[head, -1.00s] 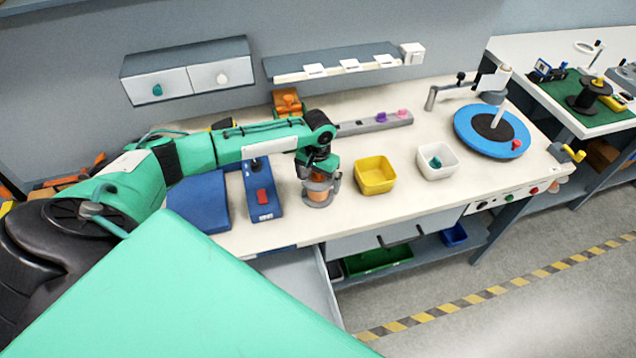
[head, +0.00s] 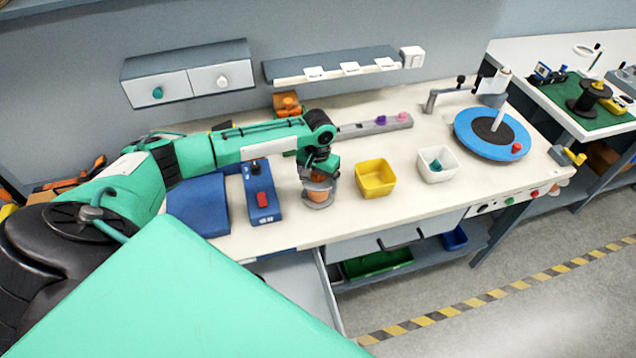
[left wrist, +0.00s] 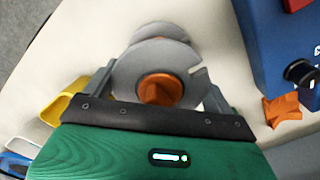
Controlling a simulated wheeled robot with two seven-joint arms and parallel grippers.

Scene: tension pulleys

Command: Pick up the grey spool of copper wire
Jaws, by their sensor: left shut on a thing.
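The grey spool of copper wire (head: 318,189) is at the front of the white bench, between the blue box with a red switch and the yellow bin. It looks upright, with grey flanges and orange-brown wire. My left gripper (head: 319,176) is over it from above, shut on it. In the left wrist view the spool (left wrist: 160,62) sits between the two grey fingers of the gripper (left wrist: 158,88), one finger on each side. I cannot tell whether its base touches the bench. My right gripper is not in view.
A yellow bin (head: 375,178) stands just right of the spool, with a white bin (head: 437,164) beyond it. The blue box (head: 261,194) is close on the left. A blue turntable (head: 468,130) is at the right. An open drawer (head: 300,285) juts out below.

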